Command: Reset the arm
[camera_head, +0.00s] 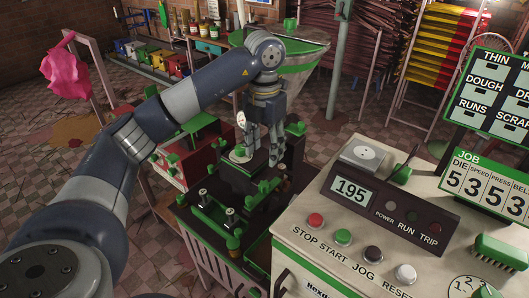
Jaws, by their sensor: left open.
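My left arm reaches in from the lower left and bends down at its wrist. My left gripper (262,157) points downward, with its two fingers apart. It is over the dark extruder machine (211,216) with green fittings, near a round pale cap with a green knob (240,153). I cannot tell whether the fingers touch any part of the machine. Nothing is clearly held between them. A small white piece (241,118) shows beside the gripper's left finger. My right gripper does not show.
A control cabinet (324,241) with a display reading 195 and a row of buttons stands close on the right. Number boards (488,185) stand at its right end. A green-rimmed hopper (300,48) is behind the wrist. A pink cloth (66,70) hangs at far left.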

